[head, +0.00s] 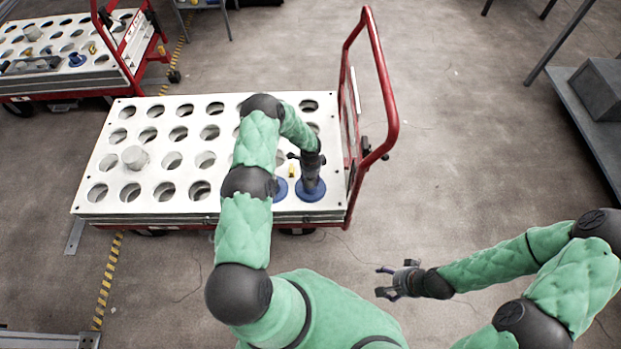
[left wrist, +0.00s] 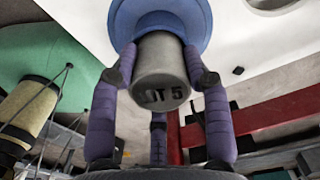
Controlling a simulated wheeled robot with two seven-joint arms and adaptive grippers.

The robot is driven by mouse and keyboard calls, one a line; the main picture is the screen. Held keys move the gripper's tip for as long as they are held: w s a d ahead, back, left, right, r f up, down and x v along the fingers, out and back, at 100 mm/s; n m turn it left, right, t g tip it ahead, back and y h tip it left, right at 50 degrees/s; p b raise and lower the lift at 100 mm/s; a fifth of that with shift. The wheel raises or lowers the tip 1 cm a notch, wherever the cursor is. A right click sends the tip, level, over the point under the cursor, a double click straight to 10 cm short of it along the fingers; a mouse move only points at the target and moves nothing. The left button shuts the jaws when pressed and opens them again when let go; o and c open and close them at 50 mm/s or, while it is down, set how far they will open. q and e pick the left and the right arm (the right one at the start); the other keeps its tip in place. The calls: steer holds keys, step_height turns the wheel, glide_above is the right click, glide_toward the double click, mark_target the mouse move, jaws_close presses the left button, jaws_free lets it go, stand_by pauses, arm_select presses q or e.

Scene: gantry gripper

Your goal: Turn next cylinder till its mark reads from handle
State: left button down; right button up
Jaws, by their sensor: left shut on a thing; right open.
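A white cart top with rows of round holes (head: 110,165) has a red handle (head: 385,90) at its right end. My left gripper (head: 311,176) points down over a blue-flanged cylinder (head: 311,191) near the handle end. In the left wrist view its purple fingers are shut around the grey body of the cylinder (left wrist: 160,62), with the blue flange (left wrist: 190,15) behind. A dark mark on the grey side shows, ending in "T 5"; its start is unclear. A second blue flange (head: 281,190) sits just left, partly hidden by my arm. My right gripper (head: 392,281) is open and empty over the floor.
A plain grey cylinder (head: 135,157) stands in the left part of the cart top. A small yellow item (head: 291,170) is near my left gripper. A second cart (head: 70,50) is at the upper left, a grey shelf (head: 590,110) at the right. Floor right of the handle is clear.

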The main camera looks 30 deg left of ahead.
arm_select(q)
steer(key=shift+r, duration=0.15)
stand_by(0.3)
steer(key=shift+n+b, duration=0.6)
steer(key=shift+n, duration=0.1)
steer(key=shift+n+b, duration=0.35)
steer(key=shift+n, duration=0.45)
steer(key=shift+c, duration=2.4)
jaws_free()
